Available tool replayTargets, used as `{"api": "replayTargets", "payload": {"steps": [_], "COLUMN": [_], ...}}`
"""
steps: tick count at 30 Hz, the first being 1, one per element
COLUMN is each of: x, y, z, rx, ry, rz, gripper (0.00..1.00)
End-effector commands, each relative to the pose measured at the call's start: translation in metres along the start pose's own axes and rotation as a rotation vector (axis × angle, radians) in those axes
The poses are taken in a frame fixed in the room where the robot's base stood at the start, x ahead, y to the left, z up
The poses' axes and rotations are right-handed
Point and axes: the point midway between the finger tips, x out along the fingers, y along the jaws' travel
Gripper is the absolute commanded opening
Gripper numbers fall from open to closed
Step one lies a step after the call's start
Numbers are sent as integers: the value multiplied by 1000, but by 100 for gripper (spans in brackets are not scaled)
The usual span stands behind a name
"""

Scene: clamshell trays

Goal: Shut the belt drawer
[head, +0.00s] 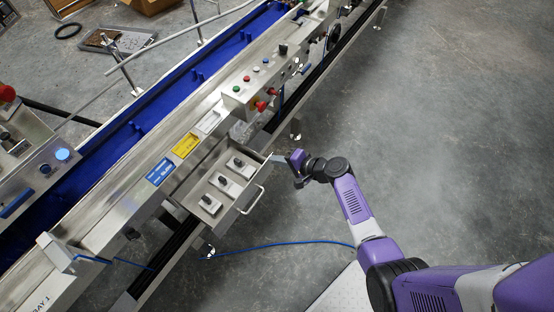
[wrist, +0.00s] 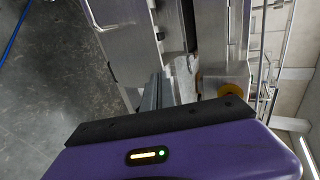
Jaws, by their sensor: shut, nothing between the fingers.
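The belt drawer (head: 228,205) is a grey metal box pulled out from the side of the conveyor in the head view. It holds 3 pale blocks with dark knobs, and its bar handle (head: 254,203) is on the outer front. My gripper (head: 275,158) is shut and empty at the drawer's far front corner, beside the handle rather than around it. Whether its fingertips touch the drawer, I cannot tell. In the wrist view, the shut fingers (wrist: 158,92) point toward grey metal surfaces.
The conveyor (head: 140,125) with its blue belt runs diagonally across the head view. A control box (head: 262,75) with coloured buttons and red knobs sits above the drawer. A blue cable (head: 280,244) lies on the floor. The grey floor to the right is open.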

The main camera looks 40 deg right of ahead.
Motion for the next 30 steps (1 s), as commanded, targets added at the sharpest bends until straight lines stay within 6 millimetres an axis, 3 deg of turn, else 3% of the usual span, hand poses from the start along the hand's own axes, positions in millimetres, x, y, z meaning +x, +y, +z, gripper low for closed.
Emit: {"api": "replayTargets", "payload": {"steps": [8, 21, 30], "x": [15, 95, 132], "y": [-7, -51, -74], "z": [0, 0, 0], "rx": [-2, -4, -1], "ry": [0, -1, 0], "rz": [-2, -2, -1], "gripper": [0, 0, 0]}}
